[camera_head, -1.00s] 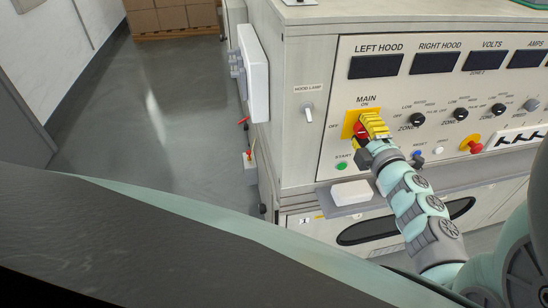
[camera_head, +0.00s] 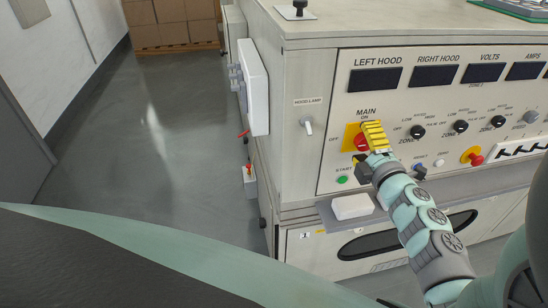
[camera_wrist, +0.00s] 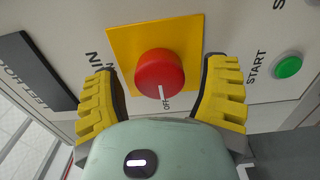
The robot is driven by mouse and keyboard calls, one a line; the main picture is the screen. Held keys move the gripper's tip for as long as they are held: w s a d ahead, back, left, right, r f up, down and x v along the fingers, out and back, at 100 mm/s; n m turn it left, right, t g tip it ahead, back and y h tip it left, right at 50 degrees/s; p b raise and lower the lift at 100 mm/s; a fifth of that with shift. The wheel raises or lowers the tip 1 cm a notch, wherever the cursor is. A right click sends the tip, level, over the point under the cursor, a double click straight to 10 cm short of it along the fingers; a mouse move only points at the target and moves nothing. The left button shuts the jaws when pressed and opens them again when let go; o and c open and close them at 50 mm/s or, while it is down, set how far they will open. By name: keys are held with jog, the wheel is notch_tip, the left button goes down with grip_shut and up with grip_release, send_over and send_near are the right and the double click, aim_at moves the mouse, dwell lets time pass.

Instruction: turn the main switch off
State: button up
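The main switch is a red round knob (camera_wrist: 160,73) on a yellow square plate (camera_wrist: 126,40). In the wrist view its white mark points to the OFF label. In the head view the knob (camera_head: 361,142) is partly hidden by my gripper (camera_head: 374,140). My gripper (camera_wrist: 163,92) is open in the wrist view, with one yellow finger on each side of the knob. A gap shows between the knob and each finger, and nothing is held.
A green START button (camera_head: 342,180) is below the switch, and a hood lamp toggle (camera_head: 308,126) is to its left. A red emergency button (camera_head: 475,157) is farther right. A white block (camera_head: 352,206) lies on the ledge below. Open floor (camera_head: 130,130) is at left.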

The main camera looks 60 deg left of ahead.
jog(key=v, duration=1.2)
dwell(0.6)
